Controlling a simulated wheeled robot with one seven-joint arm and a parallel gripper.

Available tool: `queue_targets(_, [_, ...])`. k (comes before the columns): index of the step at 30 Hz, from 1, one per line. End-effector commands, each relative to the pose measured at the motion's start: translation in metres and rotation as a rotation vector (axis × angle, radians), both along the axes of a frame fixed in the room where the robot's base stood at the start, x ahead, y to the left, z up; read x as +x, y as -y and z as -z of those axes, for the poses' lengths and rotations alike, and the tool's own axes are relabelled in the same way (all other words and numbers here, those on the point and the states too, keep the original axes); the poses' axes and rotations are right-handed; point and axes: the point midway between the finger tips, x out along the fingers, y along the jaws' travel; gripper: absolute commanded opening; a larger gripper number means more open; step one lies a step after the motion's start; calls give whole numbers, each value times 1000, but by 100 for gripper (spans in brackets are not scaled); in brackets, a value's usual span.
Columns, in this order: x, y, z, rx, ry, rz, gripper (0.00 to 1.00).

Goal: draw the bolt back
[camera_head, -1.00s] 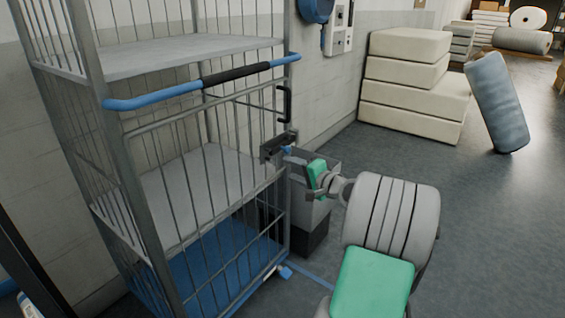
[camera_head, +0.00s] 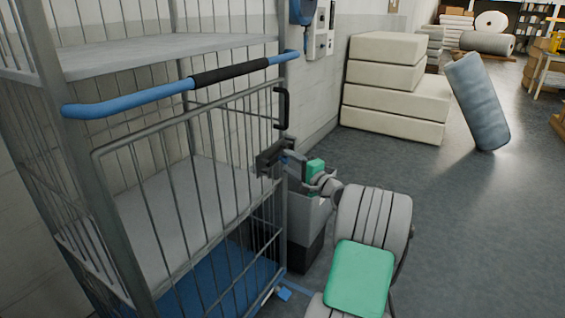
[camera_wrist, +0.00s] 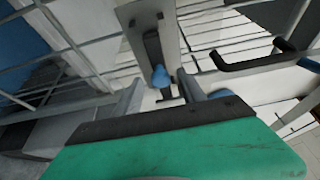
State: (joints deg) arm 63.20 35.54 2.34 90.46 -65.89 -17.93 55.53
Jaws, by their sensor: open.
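The bolt (camera_wrist: 160,76) shows in the wrist view as a blue knob in a dark slotted housing on a grey plate. The bolt's housing (camera_head: 268,160) sits on the right edge of the wire cage trolley's gate (camera_head: 190,125) in the head view. My gripper (camera_wrist: 158,98) is open, with one finger on each side below the knob in the wrist view. The knob lies ahead of and roughly between the fingers, with no clear contact. In the head view my gripper (camera_head: 291,158) is right beside the housing and partly hides the knob.
A black handle (camera_head: 283,108) stands on the gate above the bolt, and a blue push bar (camera_head: 150,98) crosses the trolley. A grey bin (camera_head: 310,215) is behind my arm. Cream foam blocks (camera_head: 395,95) and a leaning blue-grey roll (camera_head: 478,100) stand beyond. Floor at right is clear.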

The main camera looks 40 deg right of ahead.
Motion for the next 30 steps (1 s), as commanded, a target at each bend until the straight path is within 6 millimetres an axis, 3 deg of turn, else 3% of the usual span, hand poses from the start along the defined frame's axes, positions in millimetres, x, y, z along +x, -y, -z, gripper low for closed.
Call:
queue_targets(6, [25,2,0,0,0,0,48])
queue_targets(13, [27,2,0,0,0,2,48])
queue_targets(30, [28,0,0,0,0,-2,2])
